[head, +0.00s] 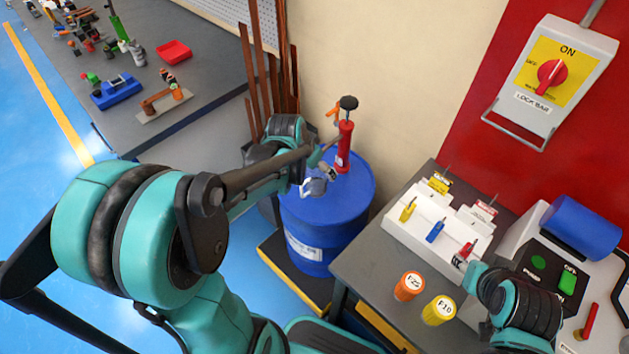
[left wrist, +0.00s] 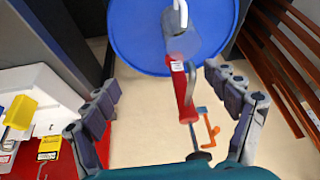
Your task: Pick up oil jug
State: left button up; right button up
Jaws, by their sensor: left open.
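A small grey jug-like vessel (head: 314,187) with a curved spout sits on the blue drum's top, and I take it for the oil jug. It also shows in the left wrist view (left wrist: 181,44), beyond the open fingers. A red cylinder (head: 345,147) with a black knob stands upright close by it on the drum. My left gripper (head: 322,156) is above the drum, open, with its fingers spread on either side of the red cylinder in the wrist view. Nothing is held. The arm partly hides the drum in the head view.
The blue drum (head: 325,220) stands on a yellow-edged platform against the wall. Brown bars (head: 293,80) lean behind it. A grey bench at right holds a white holder (head: 425,228), an orange cup (head: 409,286) and a yellow cup (head: 438,310). Another bench stands at left.

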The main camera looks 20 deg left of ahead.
pick_arm(q)
jog(key=m+p, duration=0.1)
send_near(314, 174)
jog(key=shift+g+h, duration=0.3)
jog(key=r, duration=0.1)
jog(key=s+d+r, duration=0.2)
jog(key=r, duration=0.1)
jog(key=shift+s+r, duration=0.1)
jog(key=shift+s, duration=0.1)
jog(key=b+x, duration=0.1)
jog(key=x, duration=0.3)
jog(key=b+x, duration=0.2)
jog(key=x, duration=0.3)
jog(key=shift+s+a+b, duration=0.1)
jog(key=shift+a+b, duration=0.15)
jog(key=shift+b, duration=0.05)
jog(key=shift+r, duration=0.1)
jog(key=shift+c, duration=0.6)
jog(key=c, duration=1.8)
jog(key=shift+r, duration=0.1)
